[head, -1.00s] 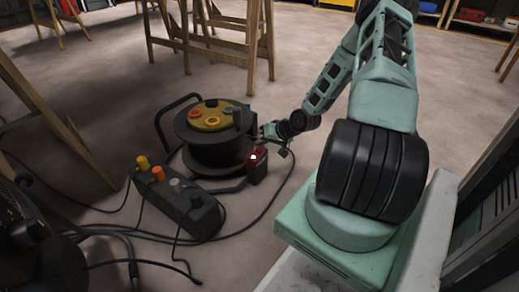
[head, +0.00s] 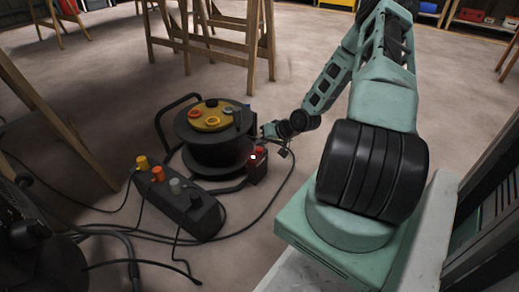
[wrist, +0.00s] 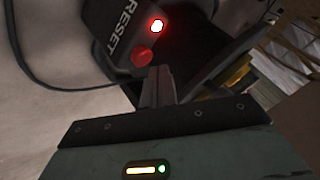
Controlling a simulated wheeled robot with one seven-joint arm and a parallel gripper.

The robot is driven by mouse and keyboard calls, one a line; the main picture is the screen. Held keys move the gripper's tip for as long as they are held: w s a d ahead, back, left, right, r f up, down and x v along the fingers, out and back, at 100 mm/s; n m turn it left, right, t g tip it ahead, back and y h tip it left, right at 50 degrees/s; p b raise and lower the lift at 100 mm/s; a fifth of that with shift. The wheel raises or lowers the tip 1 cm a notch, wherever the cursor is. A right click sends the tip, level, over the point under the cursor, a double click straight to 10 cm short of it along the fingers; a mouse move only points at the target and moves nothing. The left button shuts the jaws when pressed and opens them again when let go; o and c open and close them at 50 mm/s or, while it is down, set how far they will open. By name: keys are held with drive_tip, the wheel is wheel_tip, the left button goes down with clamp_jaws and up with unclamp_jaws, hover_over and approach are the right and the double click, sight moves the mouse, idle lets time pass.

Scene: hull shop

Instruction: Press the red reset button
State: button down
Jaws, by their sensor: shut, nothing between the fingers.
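A small dark box (head: 257,172) marked RESET stands on the floor beside a cable reel; it also fills the top of the wrist view (wrist: 105,28). It carries a red button (wrist: 141,57), and beside that a lit red lamp (wrist: 156,26) with a white-hot centre. My gripper (wrist: 158,72) is shut and empty. In the wrist view its tips are just below the button; I cannot tell whether they touch it. In the head view my gripper (head: 267,131) is behind and above the box, close to the reel.
The black cable reel (head: 208,150) has a yellow top with several coloured sockets. A dark control box (head: 176,203) with yellow, orange and grey knobs lies at its front left. Cables run over the floor.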

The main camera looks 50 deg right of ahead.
sight(262, 150)
drive_tip(key=shift+f, duration=0.15)
drive_tip(key=shift+f, duration=0.25)
drive_tip(key=shift+f, duration=0.45)
idle(0.7)
idle(0.4)
drive_tip(key=shift+r+p, duration=0.9)
drive_tip(key=shift+p, duration=0.35)
wheel_tip(262, 150, up, 5)
drive_tip(key=p, duration=0.5)
